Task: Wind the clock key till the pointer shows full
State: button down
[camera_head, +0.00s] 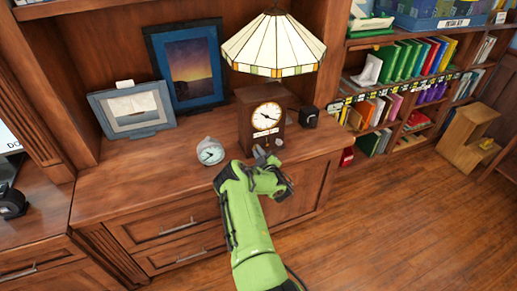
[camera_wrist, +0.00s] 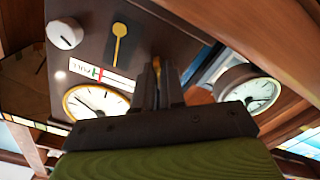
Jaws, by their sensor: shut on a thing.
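The wooden clock (camera_head: 253,128) stands on the cabinet top under the lamp, its white dial (camera_wrist: 95,103) facing me. In the wrist view the clock looks upside down. A white strip gauge (camera_wrist: 115,80) reads FULL at one end, with thin red and green marks near that word. I cannot tell which mark is the pointer. A yellow pendulum-like piece (camera_wrist: 119,38) and a pale round knob (camera_wrist: 65,34) show on the clock's front. My gripper (camera_wrist: 158,75) is shut at the clock front on a small brass piece, apparently the key, mostly hidden between the fingers.
A small round alarm clock (camera_head: 210,151) stands left of the clock. A stained-glass lamp (camera_head: 273,45) overhangs it, and a small black box (camera_head: 309,116) sits at right. Two framed pictures (camera_head: 132,110) (camera_head: 187,65) stand behind at left. The cabinet top (camera_head: 145,168) is clear at front left.

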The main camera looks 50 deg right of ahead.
jog(key=m+p, duration=0.2)
jog(key=m, duration=0.3)
jog(key=shift+m, duration=0.4)
jog(key=m+p, duration=0.2)
jog(key=m, duration=0.4)
jog(key=m+p, duration=0.1)
jog(key=m, duration=0.3)
jog(key=shift+m, duration=2.1)
jog(key=shift+f, duration=0.1)
jog(key=c, duration=1.3)
grip_release()
jog(key=shift+o, duration=0.2)
